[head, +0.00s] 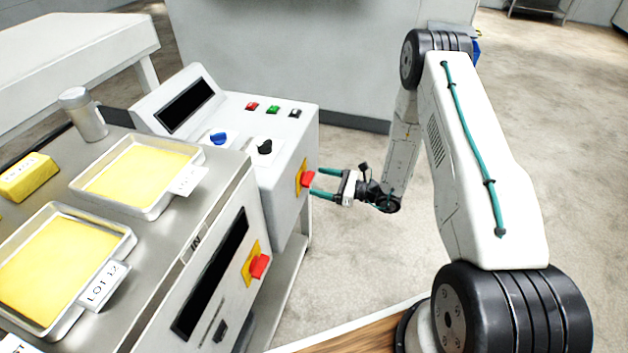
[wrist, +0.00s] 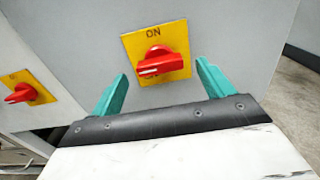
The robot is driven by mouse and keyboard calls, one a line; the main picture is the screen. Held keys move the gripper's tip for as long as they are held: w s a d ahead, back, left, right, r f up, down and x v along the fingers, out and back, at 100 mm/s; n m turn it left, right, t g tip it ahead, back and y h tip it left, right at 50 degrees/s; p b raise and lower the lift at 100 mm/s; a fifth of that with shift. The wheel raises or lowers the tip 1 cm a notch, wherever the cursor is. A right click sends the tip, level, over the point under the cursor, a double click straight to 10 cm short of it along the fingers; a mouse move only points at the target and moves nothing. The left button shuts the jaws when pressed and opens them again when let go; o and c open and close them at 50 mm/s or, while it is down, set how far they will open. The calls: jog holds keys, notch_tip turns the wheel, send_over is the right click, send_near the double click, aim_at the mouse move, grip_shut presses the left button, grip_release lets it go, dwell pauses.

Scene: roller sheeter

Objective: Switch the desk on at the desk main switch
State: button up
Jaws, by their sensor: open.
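The desk main switch (head: 307,179) is a red knob on a yellow plate on the right side of the grey control desk (head: 285,150). In the wrist view the red knob (wrist: 154,62) lies about horizontal, its white mark toward the left. "ON" reads above it; the lettering below is mostly covered by the knob. My gripper (head: 319,183) is open at this switch. In the wrist view its teal fingers (wrist: 162,74) stand to the left and right of the knob, apart from it; whether they reach past its face I cannot tell.
A second red switch on a yellow plate (head: 257,264) sits on the front of the neighbouring steel machine (head: 215,290); it also shows in the wrist view (wrist: 22,93). Trays with yellow sheets (head: 150,208) lie on the machine. The floor right of the desk is clear.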

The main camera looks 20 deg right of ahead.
aim_at(307, 179)
jog(key=shift+x, duration=1.5)
jog(key=c, duration=1)
